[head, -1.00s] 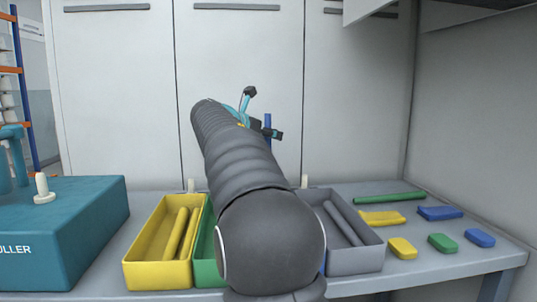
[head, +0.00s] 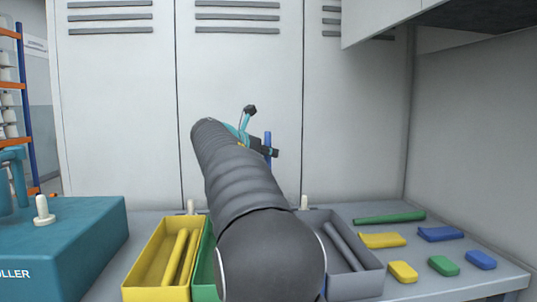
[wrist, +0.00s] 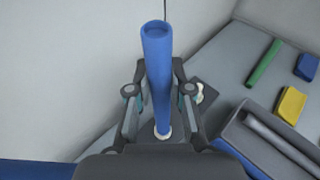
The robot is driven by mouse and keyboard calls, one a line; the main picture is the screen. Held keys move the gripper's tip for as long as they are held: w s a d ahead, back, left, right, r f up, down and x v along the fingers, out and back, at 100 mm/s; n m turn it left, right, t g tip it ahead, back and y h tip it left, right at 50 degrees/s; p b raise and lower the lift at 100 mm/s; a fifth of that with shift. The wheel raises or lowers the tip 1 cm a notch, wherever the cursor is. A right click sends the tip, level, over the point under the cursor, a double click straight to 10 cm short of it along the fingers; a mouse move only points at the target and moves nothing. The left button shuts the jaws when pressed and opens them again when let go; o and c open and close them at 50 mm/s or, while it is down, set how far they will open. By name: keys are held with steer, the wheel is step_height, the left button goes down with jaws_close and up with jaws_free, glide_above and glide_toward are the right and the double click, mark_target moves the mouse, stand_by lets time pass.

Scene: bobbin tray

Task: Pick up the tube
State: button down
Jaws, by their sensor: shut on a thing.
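A blue tube (wrist: 157,60) stands roughly upright between my gripper's (wrist: 159,92) fingers, which are shut on it. Its open top end points up in the wrist view. A white ring shows at its lower end, and I cannot tell whether that is a peg under it or around it. In the head view the blue tube (head: 267,139) shows high in front of the lockers, beyond my arm, which hides most of the gripper.
A green box (head: 205,262) is mostly hidden. A green tube (head: 390,218) and several coloured blocks lie right. A teal machine (head: 75,240) stands left; lockers are behind.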

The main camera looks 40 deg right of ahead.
mark_target(266, 138)
step_height(266, 138, up, 4)
steer(key=shift+s+f+p, duration=0.1)
steer(key=shift+s+p, duration=0.05)
steer(key=shift+p, duration=0.95)
steer(key=s+r, duration=0.6)
steer(key=s, duration=0.5)
steer(key=shift+s, duration=0.2)
steer(key=shift+r, duration=0.1)
